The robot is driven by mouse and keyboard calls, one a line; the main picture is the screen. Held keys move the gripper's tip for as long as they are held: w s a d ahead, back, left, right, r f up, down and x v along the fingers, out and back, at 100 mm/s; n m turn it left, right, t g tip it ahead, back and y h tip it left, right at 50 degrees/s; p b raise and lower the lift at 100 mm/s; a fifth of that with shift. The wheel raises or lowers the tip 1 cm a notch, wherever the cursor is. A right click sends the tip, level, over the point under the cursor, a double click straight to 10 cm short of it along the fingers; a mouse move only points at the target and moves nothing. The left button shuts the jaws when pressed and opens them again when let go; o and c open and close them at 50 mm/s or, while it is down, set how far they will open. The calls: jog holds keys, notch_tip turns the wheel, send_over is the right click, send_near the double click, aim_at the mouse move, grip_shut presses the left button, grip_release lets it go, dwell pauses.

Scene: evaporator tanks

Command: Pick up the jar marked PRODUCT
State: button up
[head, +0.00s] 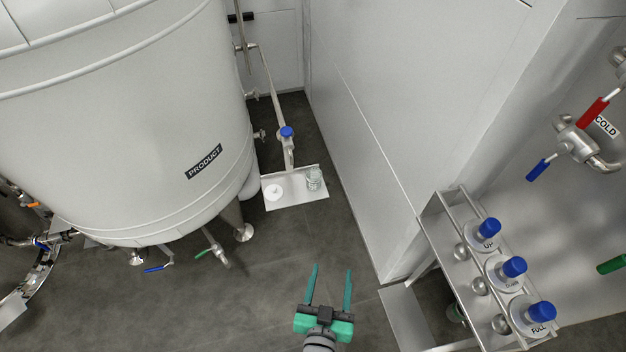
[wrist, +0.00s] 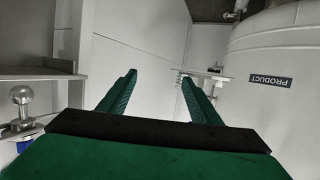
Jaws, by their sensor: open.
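A small clear glass jar (head: 314,179) stands on the right part of a white tray (head: 296,203) beside the large tank. Any writing on the jar is too small to read. A round white lid-like piece (head: 274,192) lies at the tray's left. The tray's edge (wrist: 205,74) seems to show beyond my fingers in the wrist view. My gripper (head: 332,268) is open and empty, with green fingers apart, nearer than the tray and slightly right of it. It also shows in the wrist view (wrist: 160,76).
The large white tank (head: 130,110) bears a PRODUCT label (head: 204,161). A blue-handled valve (head: 287,132) sits over the tray. A white wall (head: 385,110) runs along the right. A metal rack (head: 447,240) holds blue-topped items; two labels read UP and FULL. Grey floor is clear before the tray.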

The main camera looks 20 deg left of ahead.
jog(key=w+a+r, duration=0.1)
jog(key=w+a, duration=0.4)
jog(key=w, duration=0.4)
jog(key=g+y, duration=0.1)
send_near(313, 180)
jog(key=w+f, duration=0.1)
jog(key=w, duration=0.1)
jog(key=shift+n, duration=0.4)
jog(key=x, duration=0.5)
jog(key=shift+s+f, duration=0.15)
jog(key=shift+r+x, duration=0.2)
jog(key=shift+x, duration=2.6)
jog(key=shift+a, duration=0.2)
jog(key=c, duration=1.3)
